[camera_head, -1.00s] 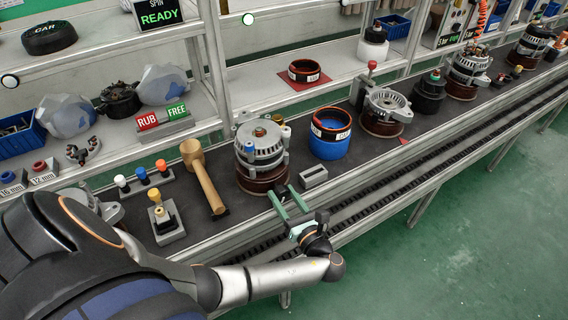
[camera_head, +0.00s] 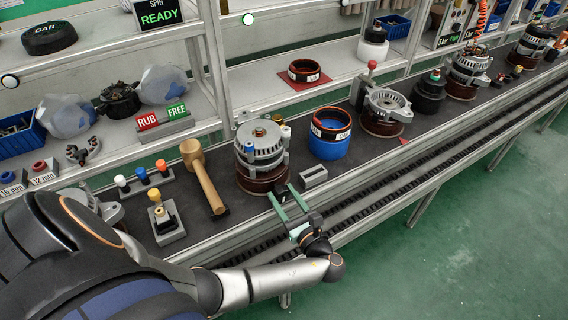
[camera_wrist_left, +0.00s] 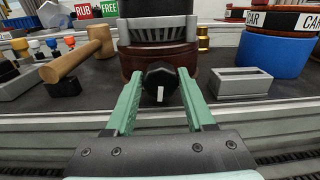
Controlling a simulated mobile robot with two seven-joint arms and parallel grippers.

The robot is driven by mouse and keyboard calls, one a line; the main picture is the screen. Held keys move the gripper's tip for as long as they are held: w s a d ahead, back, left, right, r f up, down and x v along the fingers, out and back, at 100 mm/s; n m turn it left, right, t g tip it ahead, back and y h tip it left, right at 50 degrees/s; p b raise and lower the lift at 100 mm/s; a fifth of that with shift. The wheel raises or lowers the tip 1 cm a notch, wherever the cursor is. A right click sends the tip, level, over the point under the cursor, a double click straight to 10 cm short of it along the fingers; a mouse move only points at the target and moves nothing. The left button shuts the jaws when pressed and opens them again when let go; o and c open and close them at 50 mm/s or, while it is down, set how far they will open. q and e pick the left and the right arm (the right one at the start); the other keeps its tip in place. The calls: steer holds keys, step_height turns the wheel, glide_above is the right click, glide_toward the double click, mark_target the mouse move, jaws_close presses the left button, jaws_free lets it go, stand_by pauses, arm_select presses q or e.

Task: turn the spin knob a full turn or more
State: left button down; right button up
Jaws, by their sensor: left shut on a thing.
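The spin knob is black and faceted with a white mark, in the left wrist view (camera_wrist_left: 161,78). It sits at the front foot of an alternator (camera_head: 260,150) on a dark red-brown base (camera_head: 262,180). In the wrist view the white mark points down, close to upright. My left gripper (camera_wrist_left: 160,88) has its two green fingers on either side of the knob, shut on it. In the head view the left gripper (camera_head: 280,193) reaches the knob from the bench's front edge, and the knob is mostly hidden between the fingers. My right gripper is not in view.
A small grey slotted block (camera_head: 313,176) stands close right of the fingers. A wooden mallet (camera_head: 203,178) lies left of the alternator. A blue drum (camera_head: 329,146) stands to the right. A display (camera_head: 158,14) above reads SPIN READY. The floor in front is clear.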

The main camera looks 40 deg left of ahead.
arm_select(q)
steer(key=shift+n+b, duration=0.4)
steer(key=shift+n, duration=1.9)
steer(key=shift+c, duration=1.3)
jaws_free()
